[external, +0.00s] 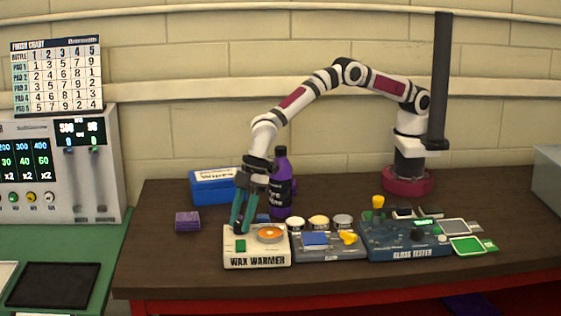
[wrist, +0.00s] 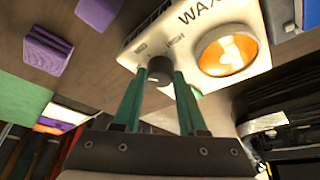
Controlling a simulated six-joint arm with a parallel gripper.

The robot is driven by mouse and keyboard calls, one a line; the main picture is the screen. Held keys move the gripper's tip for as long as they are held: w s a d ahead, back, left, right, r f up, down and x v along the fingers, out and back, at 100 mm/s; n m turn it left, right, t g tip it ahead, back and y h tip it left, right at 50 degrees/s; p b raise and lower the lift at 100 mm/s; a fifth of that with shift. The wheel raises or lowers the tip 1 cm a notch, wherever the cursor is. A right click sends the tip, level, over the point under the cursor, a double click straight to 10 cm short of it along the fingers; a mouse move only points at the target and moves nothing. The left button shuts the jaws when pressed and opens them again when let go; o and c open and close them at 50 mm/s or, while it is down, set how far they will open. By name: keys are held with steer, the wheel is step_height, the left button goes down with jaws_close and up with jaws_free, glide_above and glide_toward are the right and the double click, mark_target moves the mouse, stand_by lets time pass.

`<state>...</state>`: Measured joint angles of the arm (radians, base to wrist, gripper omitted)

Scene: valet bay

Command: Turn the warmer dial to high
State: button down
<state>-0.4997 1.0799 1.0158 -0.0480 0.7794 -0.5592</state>
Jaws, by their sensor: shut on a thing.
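The wax warmer (external: 257,247) is a cream box at the front of the brown bench, lettered "WAX WARMER", with a round orange wax pot (external: 270,234) on top. It also fills the top of the wrist view (wrist: 190,30). Its dial (wrist: 159,69) is a dark round knob with a "HIGH" label beside it and another label to the left. My gripper (external: 239,230) points down at the warmer's left side. In the wrist view its green fingers (wrist: 158,80) are on both sides of the dial, shut on it. The dial's pointer is hard to make out.
A purple block (external: 188,221) lies left of the warmer. A purple bottle (external: 281,190) and a blue box (external: 212,188) stand behind my gripper. A tray with tins (external: 330,253) and the gloss tester (external: 405,250) sit close on the right.

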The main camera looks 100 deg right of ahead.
steer(key=m, duration=0.2)
steer(key=m+t+h, duration=0.1)
steer(key=m, duration=0.1)
steer(key=m+h, duration=0.1)
steer(key=m, duration=0.2)
steer(key=shift+a, duration=0.25)
steer(key=m+h, duration=0.1)
steer(key=m, duration=0.2)
steer(key=m+h, duration=0.1)
steer(key=m, duration=0.2)
steer(key=shift+a+h, duration=0.1)
steer(key=shift+h, duration=0.3)
steer(key=shift+c, duration=2.3)
jaws_free()
steer(key=v, duration=1.5)
steer(key=shift+r, duration=0.4)
steer(key=shift+s, duration=0.1)
